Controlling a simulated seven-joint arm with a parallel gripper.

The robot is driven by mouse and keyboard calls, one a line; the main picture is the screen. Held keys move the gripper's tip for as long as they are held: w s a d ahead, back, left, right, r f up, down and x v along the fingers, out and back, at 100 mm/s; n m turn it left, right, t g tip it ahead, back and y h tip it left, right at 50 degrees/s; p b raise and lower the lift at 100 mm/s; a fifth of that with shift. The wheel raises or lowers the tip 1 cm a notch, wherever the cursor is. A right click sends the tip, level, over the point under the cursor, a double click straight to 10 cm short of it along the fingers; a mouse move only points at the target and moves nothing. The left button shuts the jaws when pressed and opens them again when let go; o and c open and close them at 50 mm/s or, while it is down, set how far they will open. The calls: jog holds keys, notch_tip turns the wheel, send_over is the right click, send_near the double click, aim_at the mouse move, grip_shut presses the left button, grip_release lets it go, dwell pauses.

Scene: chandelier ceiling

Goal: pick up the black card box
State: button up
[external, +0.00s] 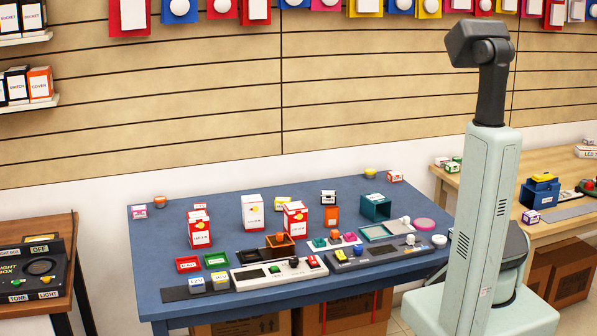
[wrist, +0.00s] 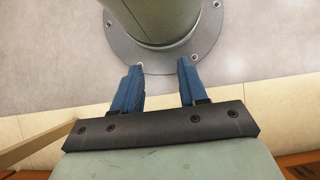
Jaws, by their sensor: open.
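Several small card boxes stand on the blue table (external: 150,262) in the external view. One small white box with a black top (external: 328,198) stands near the back middle, just behind an orange box (external: 331,216). It is small here, and I cannot tell for sure that it is the black card box. My gripper (wrist: 159,68) shows in the wrist view with its two blue fingers apart and nothing between them. It points toward my own round base, away from the table. Its fingers cannot be made out in the external view. No card box shows in the wrist view.
White and red boxes (external: 295,219) and a white box (external: 252,212) stand nearby. A teal open box (external: 376,207) is to the right. Grey panels with knobs (external: 378,251) line the front. A black device (external: 35,268) is on the left desk.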

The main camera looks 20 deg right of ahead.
jog(key=o, duration=0.6)
jog(key=shift+o, duration=0.2)
